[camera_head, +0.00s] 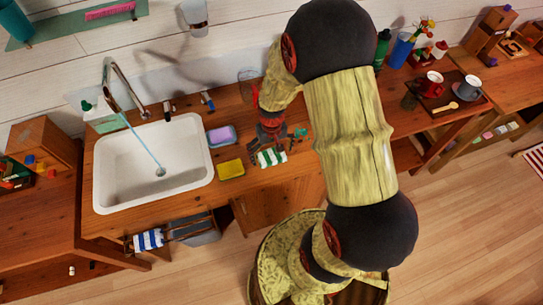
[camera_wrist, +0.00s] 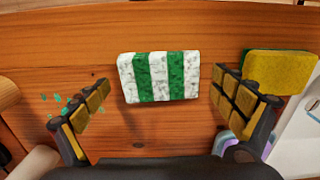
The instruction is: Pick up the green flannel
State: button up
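The green flannel (camera_wrist: 158,77), a folded cloth with green and white stripes, lies on the wooden counter (camera_wrist: 60,48). In the wrist view it sits between and a little beyond the fingertips of my gripper (camera_wrist: 163,100). The fingers are wide apart and I see nothing held between them. In the head view the flannel (camera_head: 271,157) lies near the counter's front edge, right of the sink, with my gripper (camera_head: 268,141) just above it. I cannot tell whether the fingers touch the cloth.
A yellow sponge (camera_head: 231,169) lies close left of the flannel, beside a purple item (camera_head: 221,136). The white sink (camera_head: 150,190) has water running. A striped blue towel (camera_head: 148,240) hangs in front. A tray with mugs (camera_head: 449,95) stands right.

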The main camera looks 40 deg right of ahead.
aim_at(271, 155)
jog(key=c, duration=0.8)
jog(key=shift+c, duration=0.2)
jog(key=shift+r, duration=0.5)
notch_tip(271, 155, up, 2)
jog(key=shift+r+p, duration=0.15)
jog(key=shift+p, duration=0.35)
jog(key=s+r+p, duration=0.2)
jog(key=s+r, duration=0.7)
jog(key=s, duration=0.5)
jog(key=shift+a+r+p, duration=0.35)
jog(key=shift+a+p, duration=0.05)
